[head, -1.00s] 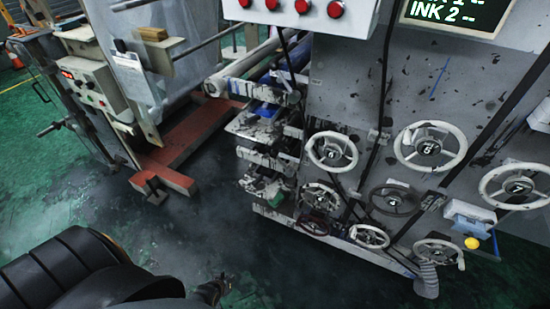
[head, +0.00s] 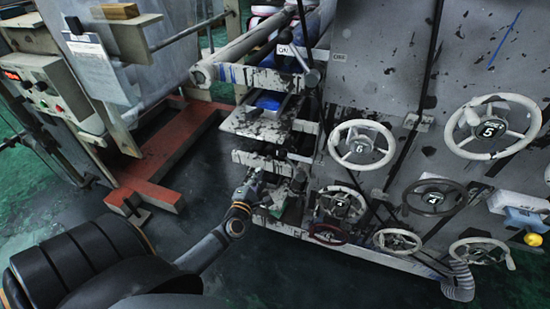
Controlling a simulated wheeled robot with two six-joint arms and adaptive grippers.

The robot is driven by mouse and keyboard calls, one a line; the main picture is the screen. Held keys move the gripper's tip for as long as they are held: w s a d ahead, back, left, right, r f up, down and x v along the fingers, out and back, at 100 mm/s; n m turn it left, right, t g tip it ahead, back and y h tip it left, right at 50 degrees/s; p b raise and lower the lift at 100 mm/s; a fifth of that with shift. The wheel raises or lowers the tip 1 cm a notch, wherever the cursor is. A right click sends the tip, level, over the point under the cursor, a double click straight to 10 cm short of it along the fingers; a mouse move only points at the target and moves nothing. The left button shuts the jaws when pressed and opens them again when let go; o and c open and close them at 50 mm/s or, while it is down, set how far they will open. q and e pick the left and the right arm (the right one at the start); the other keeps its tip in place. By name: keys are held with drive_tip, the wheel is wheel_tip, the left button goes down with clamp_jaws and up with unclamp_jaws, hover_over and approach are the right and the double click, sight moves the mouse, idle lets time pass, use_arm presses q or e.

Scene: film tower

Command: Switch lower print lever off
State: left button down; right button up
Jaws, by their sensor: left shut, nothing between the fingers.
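My left gripper (head: 257,179) reaches in from the lower left and is shut and empty. It is in front of the lower shelves of the grey press (head: 385,75), close to their left end; I cannot tell if it touches them. A lever with a dark round knob (head: 285,37) stands at the upper part of the press, between small labels that seem to read ON and OFF. A small dark part (head: 299,179) shows right of my gripper on the lower shelf; I cannot tell if it is the lower print lever. My right gripper is out of view.
Numbered handwheels, such as wheel 6 (head: 361,145) and wheel 5 (head: 491,127), stick out from the press on the right. A red floor beam (head: 175,150) and a control box (head: 45,90) stand at left. The dark floor between is free.

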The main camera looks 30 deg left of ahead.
sight(292, 165)
use_arm(q)
drive_tip(key=w+r, duration=0.1)
drive_tip(key=w, duration=0.8)
drive_tip(key=shift+w+d+p, duration=0.2)
drive_tip(key=shift+d+p, duration=0.1)
drive_tip(key=shift+p, duration=0.05)
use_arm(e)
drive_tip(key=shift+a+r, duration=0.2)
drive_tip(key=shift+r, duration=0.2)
use_arm(q)
drive_tip(key=shift+r, duration=0.15)
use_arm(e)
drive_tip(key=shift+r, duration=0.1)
